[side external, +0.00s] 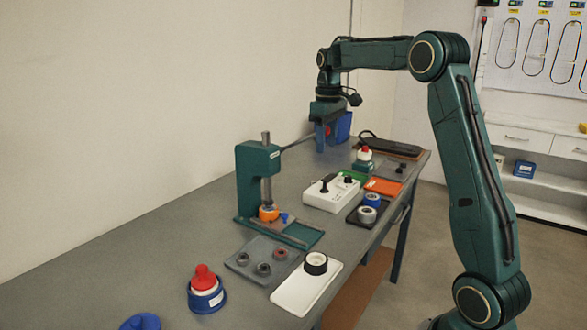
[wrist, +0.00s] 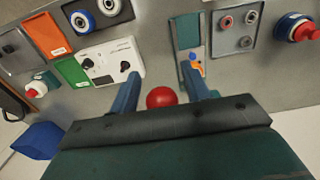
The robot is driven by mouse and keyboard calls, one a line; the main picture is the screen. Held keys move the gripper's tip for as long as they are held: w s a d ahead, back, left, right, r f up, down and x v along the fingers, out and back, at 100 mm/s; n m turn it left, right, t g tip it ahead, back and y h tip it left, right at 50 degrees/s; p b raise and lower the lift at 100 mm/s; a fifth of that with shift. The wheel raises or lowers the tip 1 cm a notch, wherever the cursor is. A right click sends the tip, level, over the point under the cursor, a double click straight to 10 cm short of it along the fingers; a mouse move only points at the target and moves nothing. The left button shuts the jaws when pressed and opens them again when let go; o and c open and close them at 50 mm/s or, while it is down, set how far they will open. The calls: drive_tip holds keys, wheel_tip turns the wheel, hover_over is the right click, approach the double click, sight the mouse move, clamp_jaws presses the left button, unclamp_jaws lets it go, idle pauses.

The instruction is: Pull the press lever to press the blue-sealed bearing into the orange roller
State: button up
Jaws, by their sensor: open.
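The green press (side external: 258,165) stands on the bench, and its lever (side external: 298,142) reaches right and slightly up to my gripper (side external: 322,148). The lever's red ball knob (wrist: 162,97) sits between the two fingers of my gripper (wrist: 161,80) in the wrist view. The fingers are apart, with gaps on both sides of the knob. The orange roller (side external: 268,213) stands on the press base under the ram. A small blue piece (side external: 284,217) shows beside it; I cannot tell whether it is the bearing's seal. The orange roller also shows small in the wrist view (wrist: 195,66).
A white control box (side external: 331,193), an orange plate (side external: 383,187) and blue-rimmed rollers (side external: 372,199) stand right of the press. The bench left of the press is clear.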

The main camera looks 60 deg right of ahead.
drive_tip(key=shift+r, duration=3.4)
drive_tip(key=shift+s+a+r, duration=0.15)
drive_tip(key=shift+a, duration=0.3)
drive_tip(key=s+a+r+t, duration=0.1)
drive_tip(key=s+a, duration=0.4)
drive_tip(key=a, duration=0.2)
drive_tip(key=s+a+r+t, duration=0.1)
drive_tip(key=s+a+t, duration=0.1)
drive_tip(key=s+a, duration=0.45)
drive_tip(key=s+a+f+t, duration=0.2)
drive_tip(key=s+a+f, duration=0.8)
drive_tip(key=s, duration=0.2)
drive_tip(key=shift+s+a+f+t, duration=0.2)
drive_tip(key=shift+s+t, duration=0.1)
drive_tip(key=shift+s, duration=0.05)
